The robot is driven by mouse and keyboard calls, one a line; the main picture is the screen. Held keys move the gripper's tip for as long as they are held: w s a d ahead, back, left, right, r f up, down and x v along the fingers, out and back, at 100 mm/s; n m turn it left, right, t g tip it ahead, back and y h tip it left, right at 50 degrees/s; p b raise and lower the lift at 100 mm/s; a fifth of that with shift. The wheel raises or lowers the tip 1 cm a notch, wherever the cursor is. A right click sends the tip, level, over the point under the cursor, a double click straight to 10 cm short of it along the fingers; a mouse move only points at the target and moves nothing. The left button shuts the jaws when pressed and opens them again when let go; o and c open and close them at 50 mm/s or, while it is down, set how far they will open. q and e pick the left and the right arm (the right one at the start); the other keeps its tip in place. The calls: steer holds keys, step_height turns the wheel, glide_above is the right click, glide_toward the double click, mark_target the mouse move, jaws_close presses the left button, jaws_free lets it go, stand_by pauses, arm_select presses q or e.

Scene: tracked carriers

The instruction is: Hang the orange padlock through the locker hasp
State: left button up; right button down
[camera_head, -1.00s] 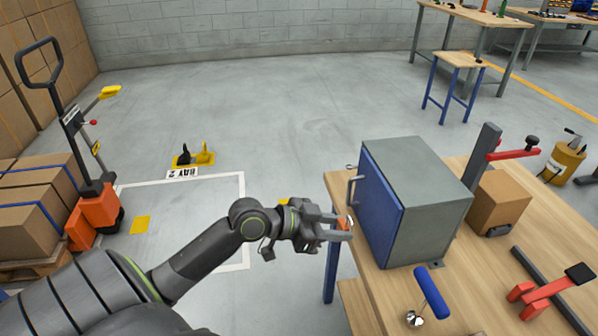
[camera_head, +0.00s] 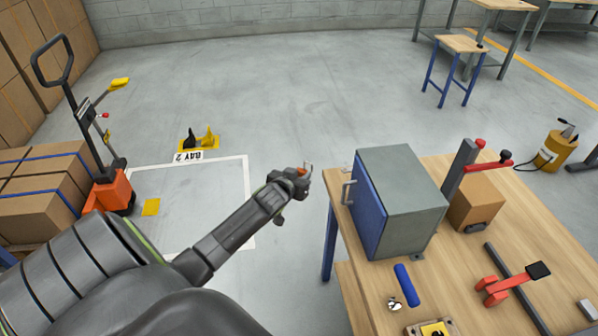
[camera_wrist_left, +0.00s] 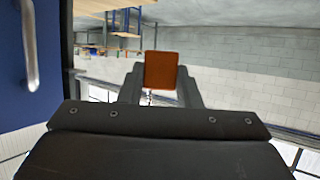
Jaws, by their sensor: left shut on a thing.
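The orange padlock (camera_head: 301,172) is between the fingertips of my left gripper (camera_head: 305,175), with its pale shackle showing just beyond. In the left wrist view the padlock's orange body (camera_wrist_left: 161,70) fills the gap between the two fingers. My left gripper is shut on it and is in the air, to the left of the locker and apart from it. The grey locker (camera_head: 405,195) stands on the bench with its blue door (camera_head: 369,208) facing left. The hasp is too small to make out surely. My right gripper is not in view.
The door handle (camera_head: 348,193) sticks out toward my left gripper; it also shows in the left wrist view (camera_wrist_left: 29,45). The wooden bench (camera_head: 455,280) holds a cardboard box (camera_head: 476,204), a red clamp (camera_head: 512,283) and a blue-handled tool (camera_head: 407,284). Floor left of the bench is open.

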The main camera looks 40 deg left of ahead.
arm_select(q)
steer(key=shift+r, duration=0.1)
steer(key=w+d+b, duration=0.1)
steer(key=w+d, duration=0.5)
steer(key=w, duration=0.1)
steer(key=shift+w+d+b, duration=0.2)
steer(key=shift+b, duration=0.1)
stand_by(0.7)
steer(key=shift+w+d+r, duration=0.2)
steer(key=shift+r, duration=0.05)
stand_by(1.0)
steer(key=shift+w+d+f, duration=0.1)
steer(key=shift+d+f, duration=0.1)
stand_by(0.7)
steer(key=shift+d+f+b, duration=0.1)
steer(key=shift+f+b, duration=0.2)
steer(key=shift+f, duration=0.05)
steer(key=shift+f, duration=0.1)
